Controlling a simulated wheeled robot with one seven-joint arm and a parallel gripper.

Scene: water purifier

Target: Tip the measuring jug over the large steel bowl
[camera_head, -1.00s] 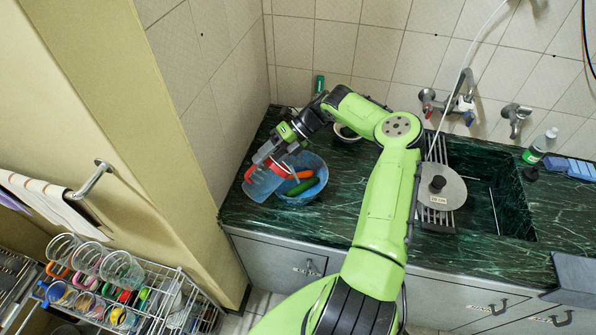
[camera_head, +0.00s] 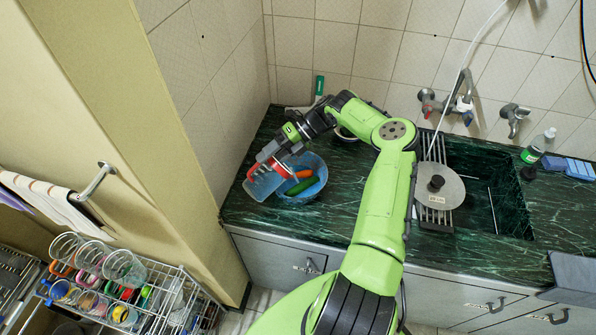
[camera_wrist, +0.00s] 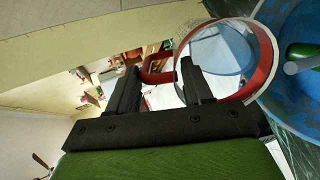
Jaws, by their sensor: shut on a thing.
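The measuring jug (camera_head: 262,185) is clear with a red rim and red handle. It is at the left end of the counter in the head view, beside and partly over the left edge of a blue bowl (camera_head: 312,194). My gripper (camera_head: 271,158) is shut on the jug's red handle. In the wrist view, my fingers (camera_wrist: 160,74) straddle the handle, and the jug's red-rimmed mouth (camera_wrist: 262,65) is close to the blue bowl. How far the jug is tilted, and any contents, I cannot tell. No large steel bowl shows clearly.
An orange carrot (camera_head: 303,174) and a green vegetable (camera_head: 301,186) lie in the blue bowl. Another round vessel (camera_head: 343,134) is mostly hidden behind my arm. The sink (camera_head: 495,190) is to the right. A wire rack (camera_head: 165,300) with cups stands lower left.

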